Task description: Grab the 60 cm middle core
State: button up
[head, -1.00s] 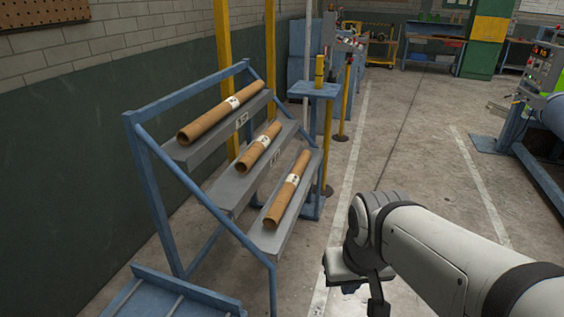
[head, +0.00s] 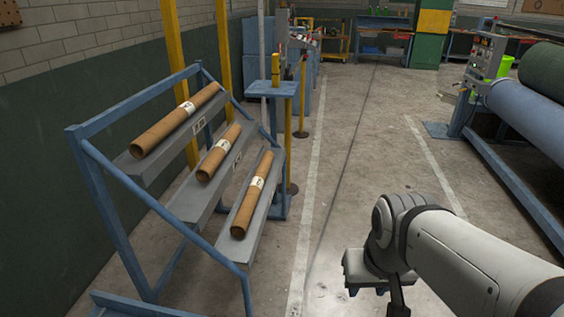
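A blue rack (head: 108,205) with three sloping grey shelves stands at the left and holds three brown cardboard cores, each with a white label. The middle core (head: 211,163) lies on the middle shelf (head: 186,207) and is the shortest. A longer core (head: 160,132) lies on the upper shelf, and another core (head: 246,210) lies on the lower shelf. Label writing is too small to read surely. My gripper (head: 367,291) points down at the lower right, well to the right of the rack and apart from the cores. Its fingers are mostly hidden.
A small blue stand (head: 275,90) with a yellow object on top and yellow posts are behind the rack. A blue machine with large rolls (head: 538,118) stands at the right. The concrete floor between is clear.

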aim_at(239, 228)
jog(key=z, duration=1)
jog(key=i, duration=2.15)
jog(key=u, duration=2.9)
jog(key=i, duration=0.95)
jog(key=u, duration=0.1)
